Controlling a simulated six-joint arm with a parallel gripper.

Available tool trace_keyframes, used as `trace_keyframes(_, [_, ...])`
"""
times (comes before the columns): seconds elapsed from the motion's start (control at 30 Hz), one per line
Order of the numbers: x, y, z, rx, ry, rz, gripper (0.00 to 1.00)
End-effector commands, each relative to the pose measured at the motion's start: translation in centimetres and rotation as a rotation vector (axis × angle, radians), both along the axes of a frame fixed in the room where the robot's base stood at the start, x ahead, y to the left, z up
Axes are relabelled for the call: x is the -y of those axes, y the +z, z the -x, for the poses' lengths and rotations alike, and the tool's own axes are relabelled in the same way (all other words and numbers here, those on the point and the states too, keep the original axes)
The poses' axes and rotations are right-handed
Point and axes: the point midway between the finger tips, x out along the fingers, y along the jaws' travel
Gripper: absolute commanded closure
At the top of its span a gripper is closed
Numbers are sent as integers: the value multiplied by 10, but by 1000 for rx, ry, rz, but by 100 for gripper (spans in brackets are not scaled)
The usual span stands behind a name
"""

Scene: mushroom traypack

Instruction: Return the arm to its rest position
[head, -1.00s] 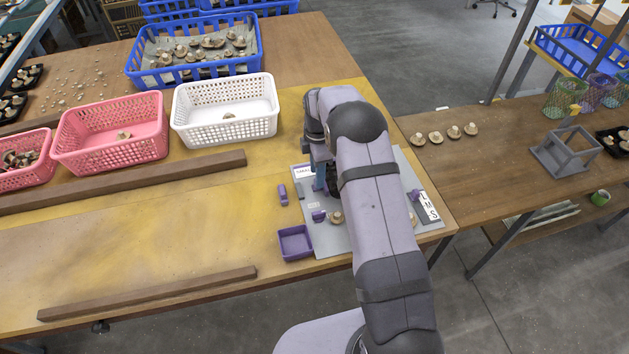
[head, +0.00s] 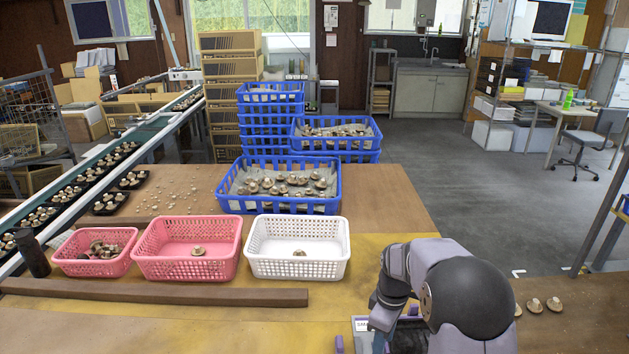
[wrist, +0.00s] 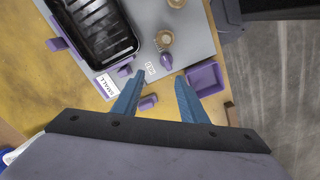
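My gripper (wrist: 160,78) is open and empty in the wrist view, with its two blue fingers apart above the grey mat (wrist: 198,42). A black tray (wrist: 95,30) lies on the mat at the upper left of that view, with no mushrooms visible in the part shown. In the head view my arm is folded over the work table (head: 200,325) at the lower right, and the fingertips are hidden or cut off there.
A small purple bin (wrist: 206,79) and several purple blocks stand around the mat. Pink baskets (head: 143,268), a white basket (head: 258,265) and a blue crate (head: 235,205) stand farther back on the table. A long wooden bar (head: 150,291) crosses the table. The front left of the table is clear.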

Motion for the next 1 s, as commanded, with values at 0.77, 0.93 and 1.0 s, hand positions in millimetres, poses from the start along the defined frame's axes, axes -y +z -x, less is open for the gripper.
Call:
trace_keyframes(0.77, [-17,34,222,1,-973,-2,61])
trace_keyframes(0.93, [-17,32,224,0,-983,-1,61])
trace_keyframes(1.0, [-17,28,224,0,-983,0,61])
